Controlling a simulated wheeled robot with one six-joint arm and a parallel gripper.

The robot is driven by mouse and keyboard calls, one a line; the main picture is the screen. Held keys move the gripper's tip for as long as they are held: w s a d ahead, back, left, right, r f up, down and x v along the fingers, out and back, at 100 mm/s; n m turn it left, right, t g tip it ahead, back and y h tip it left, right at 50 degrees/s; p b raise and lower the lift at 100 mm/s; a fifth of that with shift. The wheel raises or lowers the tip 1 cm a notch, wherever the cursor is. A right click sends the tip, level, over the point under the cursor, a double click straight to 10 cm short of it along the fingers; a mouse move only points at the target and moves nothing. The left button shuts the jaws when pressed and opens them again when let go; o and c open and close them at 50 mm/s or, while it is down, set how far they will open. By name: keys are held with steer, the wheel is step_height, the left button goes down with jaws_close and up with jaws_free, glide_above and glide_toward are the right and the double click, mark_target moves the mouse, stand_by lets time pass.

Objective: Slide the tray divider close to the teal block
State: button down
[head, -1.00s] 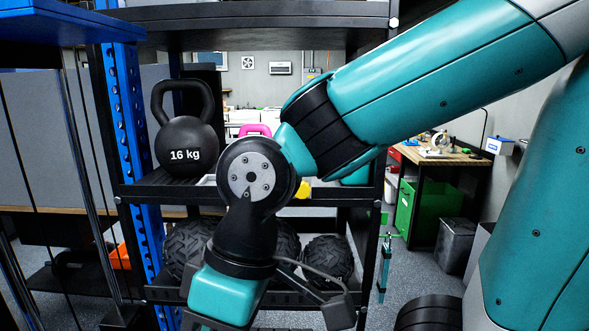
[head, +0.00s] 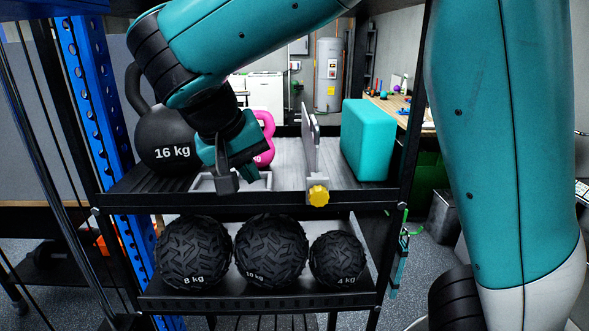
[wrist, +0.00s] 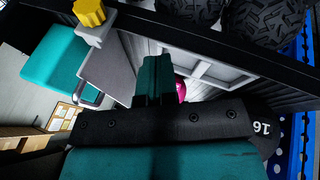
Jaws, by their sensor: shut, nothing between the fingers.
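The tray divider (head: 310,140) is an upright thin grey plate on the middle shelf, with a yellow knob (head: 318,195) at its front edge. The teal block (head: 368,140) stands to its right, with a gap between them. My gripper (head: 228,182) is shut and empty, pointing down over the front of the shelf, left of the divider and apart from it. In the wrist view the shut fingers (wrist: 152,62) show beside the divider (wrist: 112,65), with the yellow knob (wrist: 88,12) and teal block (wrist: 55,60) beyond to the left.
A pink kettlebell (head: 264,138) stands behind my gripper. A black 16 kg kettlebell (head: 165,142) is at the shelf's left. Several heavy balls, one of them marked 8 kg (head: 193,252), sit on the shelf below. A blue perforated upright (head: 98,110) bounds the left.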

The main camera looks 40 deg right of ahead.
mark_target(304, 192)
steer(key=d+f+m, duration=0.1)
steer(key=d+f+m+h, duration=0.1)
steer(key=d+f+m, duration=0.1)
steer(key=d+f+m+g+h, duration=0.1)
steer(key=d, duration=0.1)
steer(key=shift+w+d+f+m, duration=0.25)
steer(key=shift+w+f+m, duration=0.05)
steer(key=shift+w+f, duration=0.1)
steer(key=shift+s+d+r+p, duration=0.2)
steer(key=shift+s+d+p, duration=0.4)
steer(key=shift+s+d, duration=0.3)
steer(key=shift+s+d+f, duration=0.15)
steer(key=shift+d, duration=0.4)
